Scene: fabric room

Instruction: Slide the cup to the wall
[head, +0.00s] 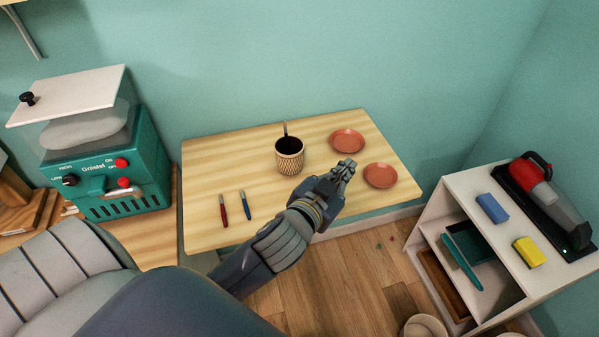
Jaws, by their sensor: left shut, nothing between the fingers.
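The cup (290,158) is a woven-patterned tan and black cup with a dark inside. It stands upright on the light wooden table (215,165), near the middle, with a thin utensil leaning up out of its back. The teal wall (240,75) rises behind the table, with a strip of bare tabletop between it and the cup. My left gripper (348,167) is over the table to the right of the cup, apart from it. It is shut and empty, its fingertips between the two plates. My right gripper is not in view.
Two orange-red plates, one at the back (347,140) and one further right (380,175), lie close to my left gripper. A red pen (223,210) and a blue pen (247,205) lie at front left. A teal machine (110,175) stands left; a white shelf (455,190) stands right.

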